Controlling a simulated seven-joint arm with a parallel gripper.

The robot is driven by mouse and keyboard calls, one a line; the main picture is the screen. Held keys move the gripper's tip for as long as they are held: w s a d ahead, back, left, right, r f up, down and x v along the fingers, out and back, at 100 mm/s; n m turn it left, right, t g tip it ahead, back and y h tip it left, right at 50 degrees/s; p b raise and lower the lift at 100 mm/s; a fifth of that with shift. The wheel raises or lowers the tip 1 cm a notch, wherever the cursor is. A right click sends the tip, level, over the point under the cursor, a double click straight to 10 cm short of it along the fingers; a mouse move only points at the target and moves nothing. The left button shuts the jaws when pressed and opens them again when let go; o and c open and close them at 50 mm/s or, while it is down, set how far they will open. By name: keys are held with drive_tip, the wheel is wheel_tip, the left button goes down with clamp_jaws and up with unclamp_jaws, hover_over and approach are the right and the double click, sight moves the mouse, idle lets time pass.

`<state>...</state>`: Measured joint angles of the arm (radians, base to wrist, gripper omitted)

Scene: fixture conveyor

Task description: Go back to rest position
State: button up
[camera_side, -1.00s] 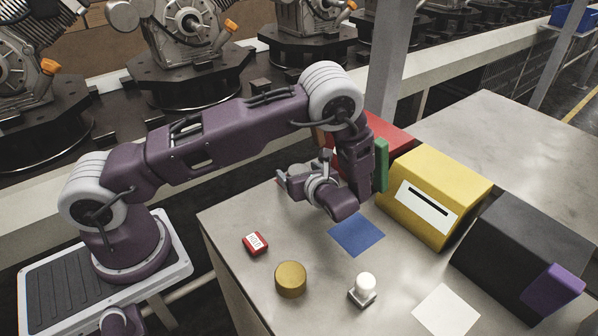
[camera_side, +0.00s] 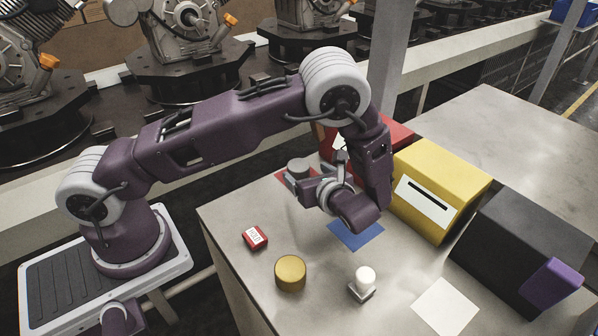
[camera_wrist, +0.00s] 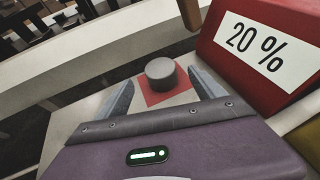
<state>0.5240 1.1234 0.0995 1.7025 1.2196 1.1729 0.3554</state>
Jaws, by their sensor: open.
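My gripper (camera_side: 322,172) is open and empty over the back of the metal table. A grey cylinder (camera_side: 299,168) stands on a red square (camera_side: 283,175), just beyond the fingers in the side view. In the wrist view, my two open fingers (camera_wrist: 162,92) spread to either side of the grey cylinder (camera_wrist: 160,73) and the red square (camera_wrist: 178,97), with visible gaps. The cylinder is upright and apart from the fingers.
A red box marked 20 % (camera_wrist: 270,45), a yellow slotted box (camera_side: 440,185) and a black box (camera_side: 525,245) line the table's right. A blue square (camera_side: 360,236), gold cylinder (camera_side: 290,273), red block (camera_side: 255,238), white-topped button (camera_side: 364,283) and white square (camera_side: 447,307) lie in front.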

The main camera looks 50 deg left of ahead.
drive_tip(key=s+r+n+g+h, duration=0.2)
drive_tip(key=s+r+n+h, duration=0.1)
drive_tip(key=s+r+n, duration=0.4)
drive_tip(key=s+r+n+g+h, duration=0.1)
drive_tip(key=s+r+n+h, duration=0.3)
drive_tip(key=r, duration=0.5)
drive_tip(key=s+d+r+n+t+h, duration=0.2)
drive_tip(key=s+d+r+n+h, duration=0.1)
drive_tip(key=s+d+r+n, duration=0.1)
drive_tip(key=s+d+r+n+t+h, duration=0.2)
drive_tip(key=s+n, duration=0.4)
drive_tip(key=s, duration=0.3)
wheel_tip(320, 180, up, 3)
drive_tip(key=shift+s+d+f+t+h, duration=0.25)
drive_tip(key=shift+d+t+h, duration=0.2)
drive_tip(key=shift+d, duration=0.45)
